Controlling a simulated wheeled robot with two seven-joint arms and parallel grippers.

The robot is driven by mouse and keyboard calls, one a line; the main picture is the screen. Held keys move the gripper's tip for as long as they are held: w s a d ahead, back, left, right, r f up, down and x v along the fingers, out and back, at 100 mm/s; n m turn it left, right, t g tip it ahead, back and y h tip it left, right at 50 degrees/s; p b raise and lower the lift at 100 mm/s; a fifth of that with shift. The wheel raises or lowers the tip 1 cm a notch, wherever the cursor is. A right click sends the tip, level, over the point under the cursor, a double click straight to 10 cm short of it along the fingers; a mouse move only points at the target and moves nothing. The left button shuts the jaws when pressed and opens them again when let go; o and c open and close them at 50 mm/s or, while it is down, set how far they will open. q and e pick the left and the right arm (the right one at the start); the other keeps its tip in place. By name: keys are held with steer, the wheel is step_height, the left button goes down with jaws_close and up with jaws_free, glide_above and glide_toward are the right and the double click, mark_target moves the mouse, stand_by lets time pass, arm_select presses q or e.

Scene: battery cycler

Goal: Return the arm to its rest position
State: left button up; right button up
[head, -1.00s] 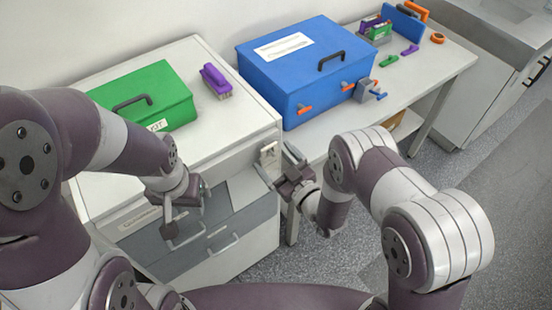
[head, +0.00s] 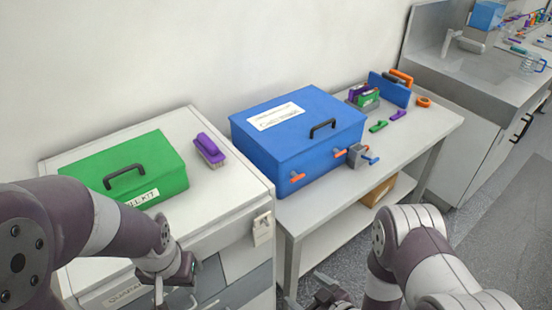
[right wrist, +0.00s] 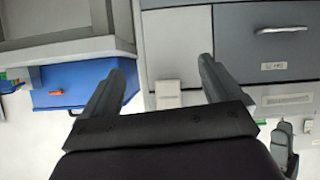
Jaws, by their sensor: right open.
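My right gripper (head: 325,292) is low in the head view, in front of the white table and right of the drawer cabinet. In the right wrist view its two fingers (right wrist: 160,85) are spread apart with nothing between them. My left gripper (head: 172,282) is in front of the cabinet drawers, with its fingertips cut off by the bottom edge of the head view. Whether its fingers are apart cannot be made out.
The cabinet (head: 225,195) carries a green case (head: 165,165) and a purple brush (head: 210,150). The white table (head: 425,130) holds a blue case (head: 290,145), a grey block (head: 355,156) and small tools. A sink counter (head: 480,75) stands at the right. Grey drawers (right wrist: 265,40) show in the wrist view.

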steer(key=s+d+r+m+g+h, duration=0.2)
steer(key=s+d+m+g+h, duration=0.25)
steer(key=d+g+h, duration=0.45)
step_height(320, 180, up, 14)
steer(key=m+y, duration=0.1)
steer(key=m, duration=0.2)
steer(key=shift+s+d+f+t+y, duration=0.2)
steer(key=shift+s+d+t+y, duration=0.1)
steer(key=shift+d+y, duration=0.1)
steer(key=shift+m, duration=0.25)
stand_by(0.5)
